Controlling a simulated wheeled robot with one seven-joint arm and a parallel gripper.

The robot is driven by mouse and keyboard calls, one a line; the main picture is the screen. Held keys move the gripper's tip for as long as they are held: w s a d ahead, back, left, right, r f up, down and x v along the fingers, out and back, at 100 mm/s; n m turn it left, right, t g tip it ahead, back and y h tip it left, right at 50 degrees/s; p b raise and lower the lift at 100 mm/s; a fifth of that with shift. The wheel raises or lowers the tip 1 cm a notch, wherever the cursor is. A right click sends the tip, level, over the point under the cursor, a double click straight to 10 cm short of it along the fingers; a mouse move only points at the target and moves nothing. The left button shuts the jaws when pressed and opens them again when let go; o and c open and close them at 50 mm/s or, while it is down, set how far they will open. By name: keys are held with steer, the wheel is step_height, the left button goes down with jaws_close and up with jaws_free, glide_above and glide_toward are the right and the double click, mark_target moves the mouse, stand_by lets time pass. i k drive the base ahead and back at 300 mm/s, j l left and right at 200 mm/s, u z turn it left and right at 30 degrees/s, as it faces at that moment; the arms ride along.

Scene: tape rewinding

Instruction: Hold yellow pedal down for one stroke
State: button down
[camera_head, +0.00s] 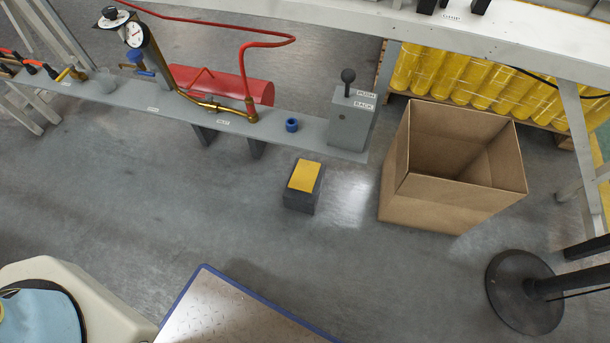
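The yellow pedal (305,175) is a flat yellow plate on top of a small dark grey block (300,199). The block stands on the grey floor in the middle of the camera_head view, just in front of the grey bench. Nothing touches the pedal or covers it. Whether the plate is pressed or raised cannot be told from this angle. My gripper is not in view.
An open, empty-looking cardboard box (450,210) stands right of the pedal. A grey bench (180,107) behind carries a black-knobbed lever box (350,120) and a gauge (134,36). A round black base (524,291) stands lower right. Floor left of the pedal is clear.

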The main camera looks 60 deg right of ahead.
mark_target(304, 177)
steer(key=k, duration=0.6)
steer(key=z, duration=1.7)
steer(key=i+j+z, duration=0.25)
steer(key=i+z, duration=0.2)
steer(key=i+j+z, duration=0.5)
steer(key=k+l, duration=0.45)
steer(key=l, duration=0.3)
steer(key=k+l, duration=0.25)
steer(key=l+u, duration=0.1)
steer(key=u, duration=1.95)
